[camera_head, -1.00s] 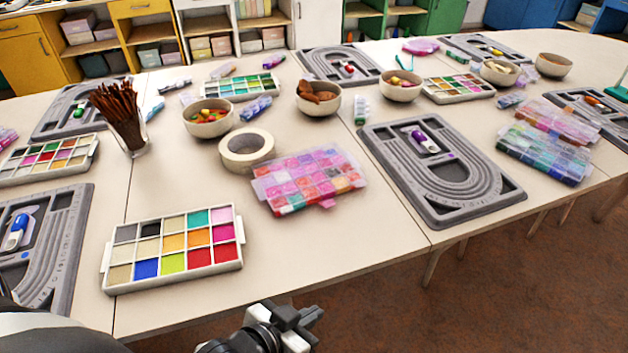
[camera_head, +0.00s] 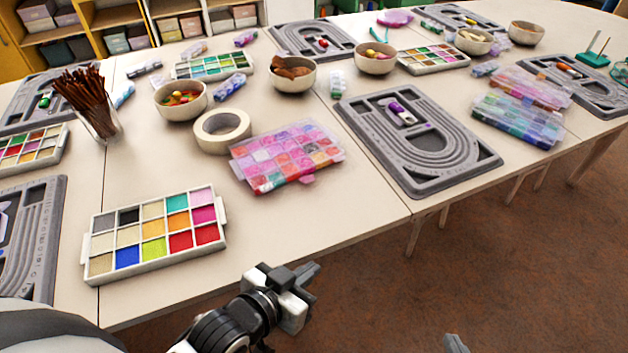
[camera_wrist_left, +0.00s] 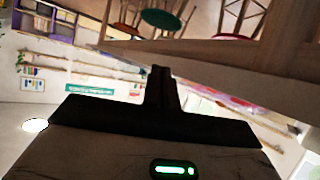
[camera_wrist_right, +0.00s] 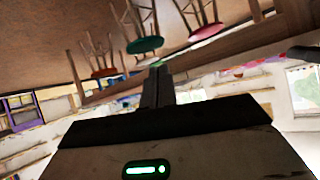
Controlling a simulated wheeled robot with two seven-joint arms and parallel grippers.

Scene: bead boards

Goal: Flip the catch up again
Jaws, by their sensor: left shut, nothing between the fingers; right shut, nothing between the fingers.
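A clear bead box with pink and red compartments (camera_head: 285,160) lies shut on the near table. A small pink tab, seemingly its catch (camera_head: 307,180), juts from its front edge; I cannot tell whether it is up or down. My left gripper (camera_head: 312,270) is shut and empty, in front of the table edge and apart from the box. The tip of my right gripper (camera_head: 456,343) shows at the bottom edge of the head view, shut and empty. In the left wrist view the fingers (camera_wrist_left: 161,72) are together; in the right wrist view too (camera_wrist_right: 159,70).
A bead tray of coloured squares (camera_head: 88,245) is left of the box. A tape roll (camera_head: 222,131) stands behind it, and a grey bead board (camera_head: 455,175) lies to its right. Another clear box pair (camera_head: 520,115) is further right. Table is bare before the pink box.

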